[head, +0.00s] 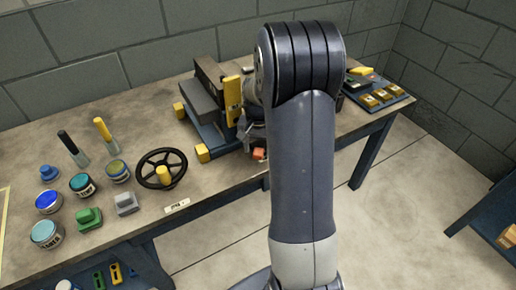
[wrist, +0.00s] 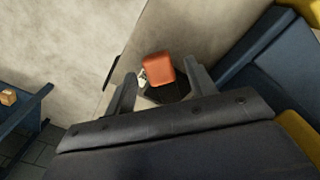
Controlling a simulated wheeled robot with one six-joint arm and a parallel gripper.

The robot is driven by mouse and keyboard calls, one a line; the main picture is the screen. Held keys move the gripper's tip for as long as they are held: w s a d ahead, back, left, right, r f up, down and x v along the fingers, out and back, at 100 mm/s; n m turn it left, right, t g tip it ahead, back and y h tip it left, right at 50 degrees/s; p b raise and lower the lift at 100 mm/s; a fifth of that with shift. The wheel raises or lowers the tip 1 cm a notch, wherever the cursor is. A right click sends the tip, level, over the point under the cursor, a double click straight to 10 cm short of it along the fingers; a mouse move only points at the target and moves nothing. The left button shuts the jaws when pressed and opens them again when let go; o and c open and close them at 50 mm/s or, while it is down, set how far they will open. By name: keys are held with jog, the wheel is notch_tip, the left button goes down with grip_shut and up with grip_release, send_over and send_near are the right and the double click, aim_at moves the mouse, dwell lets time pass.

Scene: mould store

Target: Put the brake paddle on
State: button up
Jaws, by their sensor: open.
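An orange-red paddle-like piece (head: 259,154), which I take to be the brake paddle, is at the front edge of the bench beside the blue-based machine (head: 204,141). In the wrist view the orange piece (wrist: 159,69) shows between the fingertips of my gripper (wrist: 163,80), with a dark part just below it. My gripper is open, with a finger on either side; I cannot tell whether either touches it. In the head view my arm hides much of the gripper and the machine's right side.
A blue tray (head: 380,99) with yellow items is at the right end. The floor in front is clear.

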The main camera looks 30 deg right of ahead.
aim_at(258, 152)
notch_tip(258, 152, up, 10)
jog(key=p, duration=0.1)
jog(key=shift+f, duration=0.15)
jog(key=shift+f, duration=0.1)
notch_tip(258, 152, down, 11)
jog(key=shift+f+b, duration=0.1)
jog(key=shift+b, duration=0.6)
jog(key=shift+s+d+r+n, duration=0.2)
jog(key=shift+d+r+n, duration=0.05)
jog(key=shift+n, duration=0.45)
